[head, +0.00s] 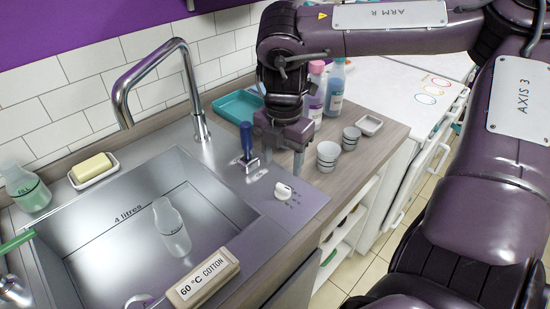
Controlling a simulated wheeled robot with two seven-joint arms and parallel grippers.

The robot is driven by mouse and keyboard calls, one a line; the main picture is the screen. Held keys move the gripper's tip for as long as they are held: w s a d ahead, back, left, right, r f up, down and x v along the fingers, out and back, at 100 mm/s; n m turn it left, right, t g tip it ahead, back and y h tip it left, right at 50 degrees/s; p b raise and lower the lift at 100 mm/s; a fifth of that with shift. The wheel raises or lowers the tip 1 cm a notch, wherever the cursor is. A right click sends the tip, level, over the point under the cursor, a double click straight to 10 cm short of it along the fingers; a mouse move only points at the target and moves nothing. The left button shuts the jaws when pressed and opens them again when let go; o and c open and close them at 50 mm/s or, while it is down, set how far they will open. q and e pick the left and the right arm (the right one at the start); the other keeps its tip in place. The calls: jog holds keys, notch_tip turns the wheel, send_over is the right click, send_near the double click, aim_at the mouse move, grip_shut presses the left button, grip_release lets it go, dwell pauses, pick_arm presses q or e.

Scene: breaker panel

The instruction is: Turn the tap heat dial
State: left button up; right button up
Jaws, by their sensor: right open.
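The heat dial is a small white knob (284,191) on a purple-grey panel at the right end of the sink, with small marks beside it. The chrome tap (196,85) arches over the basin, and a blue-handled lever (246,142) stands near its base. My right gripper (284,163) points down just behind and above the dial, apart from it. Its jaws are open with nothing between them. My left gripper is not in view.
The steel sink (105,262) holds a clear bottle (171,228). A block reading "60 °C COTTON" (203,279) lies on the front edge. Soap (92,167) sits at left.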

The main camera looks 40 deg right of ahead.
aim_at(282, 188)
jog(key=shift+w+f, duration=0.15)
jog(key=shift+f, duration=0.35)
jog(key=f, duration=0.7)
jog(key=shift+s+p, duration=0.2)
jog(key=shift+p, duration=0.2)
jog(key=shift+r, duration=0.1)
jog(key=shift+c, duration=0.2)
jog(key=c, duration=0.9)
